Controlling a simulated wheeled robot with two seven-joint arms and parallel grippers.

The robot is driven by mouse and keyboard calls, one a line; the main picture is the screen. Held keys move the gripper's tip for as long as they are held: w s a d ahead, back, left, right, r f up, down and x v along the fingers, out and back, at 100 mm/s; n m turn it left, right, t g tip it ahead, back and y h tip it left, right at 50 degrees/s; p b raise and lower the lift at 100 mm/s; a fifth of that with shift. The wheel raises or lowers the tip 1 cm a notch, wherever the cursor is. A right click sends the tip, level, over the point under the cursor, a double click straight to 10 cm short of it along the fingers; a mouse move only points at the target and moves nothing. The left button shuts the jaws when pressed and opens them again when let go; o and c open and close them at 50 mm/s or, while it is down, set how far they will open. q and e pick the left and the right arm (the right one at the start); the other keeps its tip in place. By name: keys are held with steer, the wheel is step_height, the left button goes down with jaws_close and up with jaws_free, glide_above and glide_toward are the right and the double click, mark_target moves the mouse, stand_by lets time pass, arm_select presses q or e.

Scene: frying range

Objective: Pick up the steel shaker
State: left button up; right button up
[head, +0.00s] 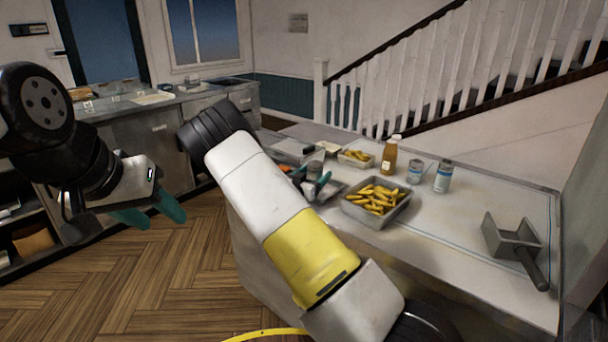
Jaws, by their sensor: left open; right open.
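A small grey cylinder (315,168), which looks like the steel shaker, stands on the counter beside the fries trays. My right gripper (311,181) is open with its teal fingers close to this cylinder. My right arm hides part of that gripper, and I cannot tell whether the cylinder is between the fingers or just behind them. My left gripper (150,212) is open and empty, over the wooden floor at the left, well away from the counter.
A metal tray of fries (377,202) sits just right of my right gripper, with a smaller fries tray (356,157) behind. A sauce bottle (390,155) and two cans (415,172) (443,177) stand further right. A metal scoop (515,245) lies at the right; counter between is clear.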

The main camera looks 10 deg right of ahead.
steer(key=shift+w+d, duration=0.3)
steer(key=shift+w, duration=0.05)
steer(key=shift+c, duration=0.2)
steer(key=c, duration=1.4)
steer(key=shift+r, duration=0.15)
step_height(320, 180, up, 10)
steer(key=shift+f, duration=0.1)
